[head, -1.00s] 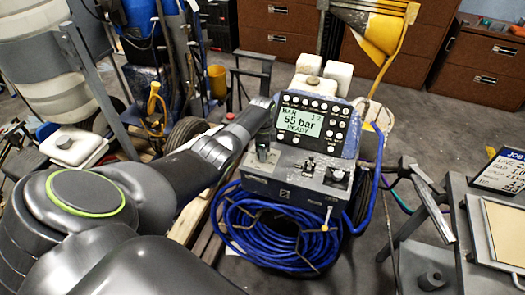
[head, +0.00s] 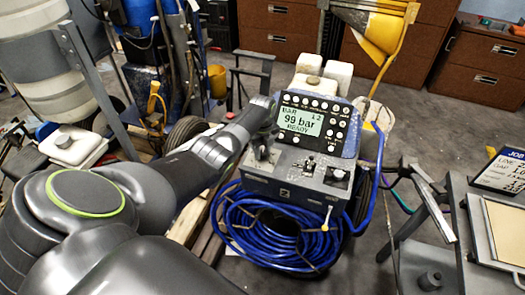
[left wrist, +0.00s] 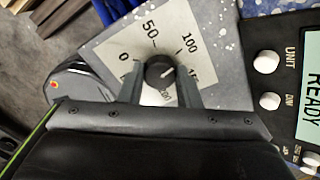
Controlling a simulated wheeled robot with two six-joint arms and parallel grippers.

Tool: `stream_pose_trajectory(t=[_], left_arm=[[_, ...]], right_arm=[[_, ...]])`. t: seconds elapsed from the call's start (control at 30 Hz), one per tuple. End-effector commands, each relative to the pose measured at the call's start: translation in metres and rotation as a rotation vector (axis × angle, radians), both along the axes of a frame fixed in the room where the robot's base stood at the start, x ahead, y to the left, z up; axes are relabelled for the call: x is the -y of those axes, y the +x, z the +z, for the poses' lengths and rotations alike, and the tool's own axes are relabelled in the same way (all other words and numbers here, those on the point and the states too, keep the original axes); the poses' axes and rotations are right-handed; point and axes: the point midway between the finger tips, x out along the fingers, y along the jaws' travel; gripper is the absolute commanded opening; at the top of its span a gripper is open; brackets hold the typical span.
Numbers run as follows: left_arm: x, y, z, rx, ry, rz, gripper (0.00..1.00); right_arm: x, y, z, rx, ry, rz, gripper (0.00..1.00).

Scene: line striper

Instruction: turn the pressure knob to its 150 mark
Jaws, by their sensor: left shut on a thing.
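The pressure knob (left wrist: 160,72) is a small dark round knob on a pale dial plate (left wrist: 120,42) marked 0, 50, 100, 150 and 200. My left gripper (left wrist: 158,76) is shut on it, with one finger on each side. A short pale line shows on the knob's face; its exact reading is hard to tell. In the head view, my left gripper (head: 262,152) is at the left of the striper's control panel and mostly hides the knob. The green display (head: 298,122) reads 99 bar and READY. My right gripper is not in view.
The striper's grey front box (head: 290,180) carries small levers beside my left gripper. A coiled blue hose (head: 270,235) hangs below it. A grey stand with a job board (head: 503,170) is at the right. Jugs and a yellow funnel stand behind.

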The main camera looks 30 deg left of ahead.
Motion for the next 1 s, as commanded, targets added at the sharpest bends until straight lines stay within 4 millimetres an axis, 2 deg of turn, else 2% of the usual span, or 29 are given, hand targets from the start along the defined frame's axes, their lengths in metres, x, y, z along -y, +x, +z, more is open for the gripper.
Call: stream_pose_trajectory(t=[0.57, 0.77, 1.0], left_arm=[[0.0, 0.001, 0.0, 0.003, 0.0, -0.548, 0.08], [0.0, 0.001, -0.003, 0.003, 0.001, -0.695, 0.08], [0.0, 0.001, -0.005, 0.003, 0.001, -0.804, 0.08]], right_arm=[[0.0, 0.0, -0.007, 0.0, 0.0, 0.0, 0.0], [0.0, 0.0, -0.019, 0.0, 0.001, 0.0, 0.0], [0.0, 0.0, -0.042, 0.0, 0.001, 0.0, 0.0]])
